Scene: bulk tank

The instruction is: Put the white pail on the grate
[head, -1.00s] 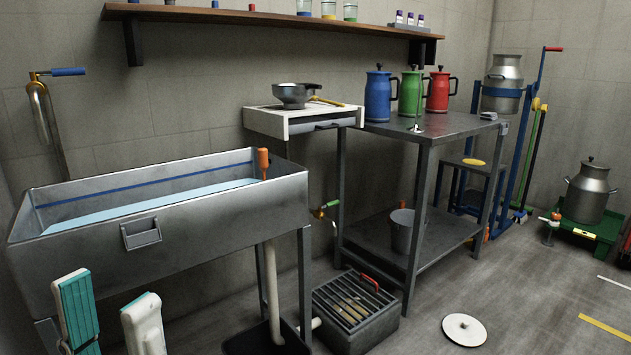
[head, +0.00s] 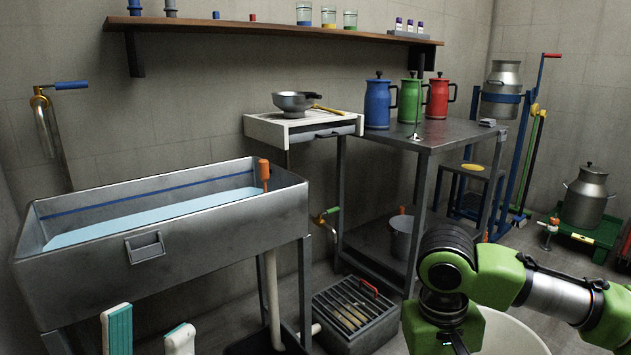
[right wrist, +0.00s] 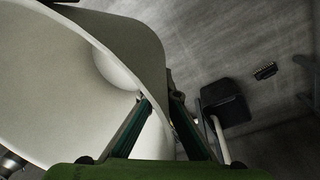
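The white pail (head: 515,338) shows at the bottom right of the head view, partly hidden by my right arm. In the right wrist view the pail (right wrist: 60,85) fills the left side, and my right gripper (right wrist: 158,100) has one finger inside and one outside its wall, pinching it. In the head view my right gripper itself is hidden. The grate (head: 352,308) is the barred top of a grey box on the floor, with a red handle at its back, left of my right arm. My left gripper (head: 148,338) is open and empty at the bottom left, in front of the trough.
A steel trough (head: 170,235) with bluish liquid stands at left. A white pipe (head: 272,290) runs down beside the grate box. A metal table (head: 440,135) with blue, green and red jugs stands behind; a grey bucket (head: 401,240) is on its lower shelf.

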